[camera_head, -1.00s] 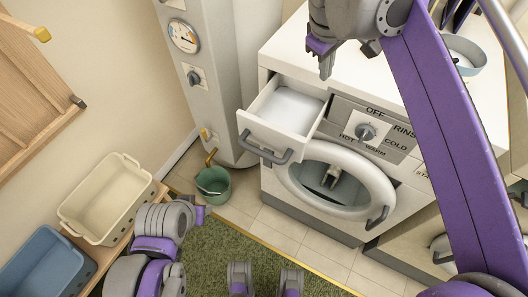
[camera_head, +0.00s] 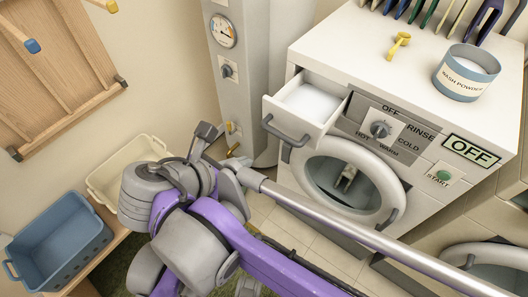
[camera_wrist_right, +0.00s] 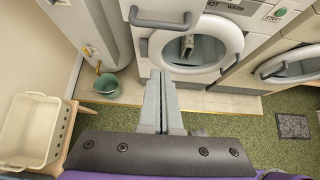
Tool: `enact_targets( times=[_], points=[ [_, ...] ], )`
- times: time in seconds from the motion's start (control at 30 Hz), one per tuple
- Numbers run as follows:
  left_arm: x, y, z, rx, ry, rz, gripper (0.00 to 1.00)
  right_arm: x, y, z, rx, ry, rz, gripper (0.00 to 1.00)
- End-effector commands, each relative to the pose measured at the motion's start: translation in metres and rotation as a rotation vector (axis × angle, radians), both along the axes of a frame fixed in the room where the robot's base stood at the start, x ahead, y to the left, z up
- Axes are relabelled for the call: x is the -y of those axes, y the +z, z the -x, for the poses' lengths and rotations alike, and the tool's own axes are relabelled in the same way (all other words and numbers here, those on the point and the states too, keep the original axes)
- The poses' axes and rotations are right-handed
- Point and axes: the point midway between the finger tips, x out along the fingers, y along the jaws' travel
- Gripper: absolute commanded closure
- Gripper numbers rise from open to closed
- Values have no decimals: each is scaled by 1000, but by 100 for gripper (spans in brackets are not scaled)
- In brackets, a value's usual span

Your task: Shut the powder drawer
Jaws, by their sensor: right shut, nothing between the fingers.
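The powder drawer (camera_head: 294,117) is pulled out of the upper left of the white washing machine (camera_head: 345,55). White powder (camera_head: 311,101) shows inside it, and its grey bar handle (camera_head: 285,133) faces outward. In the right wrist view the handle (camera_wrist_right: 160,22) is at the top, beyond my fingers. My right gripper (camera_head: 207,133) is shut and empty, in front and to the left of the drawer, apart from it in the head view. In the right wrist view its closed fingers (camera_wrist_right: 160,80) point toward the machine. My left gripper is not in view.
A wash powder tub (camera_head: 466,76) and a yellow scoop (camera_head: 398,46) are on the machine top. The round door (camera_head: 394,190) is below the drawer. A green bucket (camera_wrist_right: 107,86), a cream basket (camera_head: 110,178) and a blue basket (camera_head: 62,240) are at left.

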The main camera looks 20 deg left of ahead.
Motion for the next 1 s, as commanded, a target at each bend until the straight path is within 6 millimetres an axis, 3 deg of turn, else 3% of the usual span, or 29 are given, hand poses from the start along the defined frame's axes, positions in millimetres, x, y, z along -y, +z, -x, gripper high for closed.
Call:
enact_targets(
  times=[0.5,0.7,1.0],
  points=[
    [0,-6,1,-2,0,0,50,27,-62,-74,0,-10,-3,100],
    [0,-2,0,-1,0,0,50,35,-54,-99,-1,-8,-3,100],
    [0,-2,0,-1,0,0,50,38,-53,-107,-2,-4,-4,100]
  ],
)
